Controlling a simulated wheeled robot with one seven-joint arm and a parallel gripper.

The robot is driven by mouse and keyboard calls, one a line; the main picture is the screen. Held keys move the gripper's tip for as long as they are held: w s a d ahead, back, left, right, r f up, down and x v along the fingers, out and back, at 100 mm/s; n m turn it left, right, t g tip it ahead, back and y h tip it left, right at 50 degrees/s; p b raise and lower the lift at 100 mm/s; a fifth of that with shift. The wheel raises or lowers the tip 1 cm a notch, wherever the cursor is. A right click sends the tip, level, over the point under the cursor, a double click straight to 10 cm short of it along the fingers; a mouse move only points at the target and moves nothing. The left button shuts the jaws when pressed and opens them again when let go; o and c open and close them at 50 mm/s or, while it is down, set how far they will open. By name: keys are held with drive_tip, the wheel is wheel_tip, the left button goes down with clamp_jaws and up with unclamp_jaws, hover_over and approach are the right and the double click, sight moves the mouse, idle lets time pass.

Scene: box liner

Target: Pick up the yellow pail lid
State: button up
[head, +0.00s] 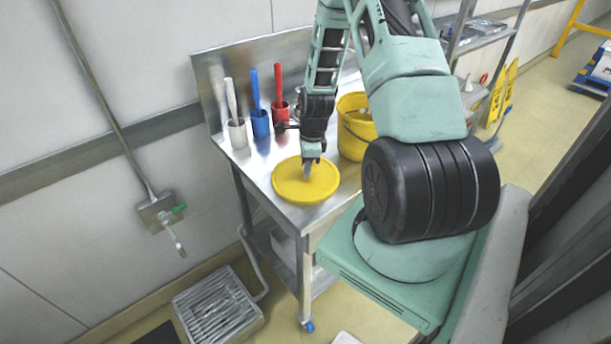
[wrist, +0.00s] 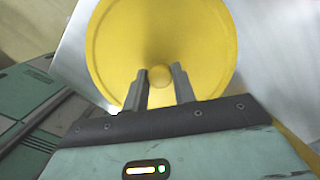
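The yellow pail lid (head: 292,188) is a round disc lying flat on the steel table, near its front corner. It fills much of the wrist view (wrist: 190,40), with a small round knob (wrist: 161,75) at its middle. My gripper (head: 308,172) is above the lid, pointing down at it. In the wrist view my gripper (wrist: 160,72) has its two fingers apart, with the knob showing between or just beyond the tips. I cannot tell how far the tips are above the knob. The yellow pail (head: 352,140) stands behind and to the right, partly hidden by my arm.
On the steel table (head: 262,172), white (head: 237,133), blue (head: 260,124) and red (head: 280,115) holders with upright handled tools stand at the back left. A raised back panel edges the table. A floor drain grate (head: 215,308) lies below left.

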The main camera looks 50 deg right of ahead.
clamp_jaws()
drive_tip(key=shift+r, duration=0.1)
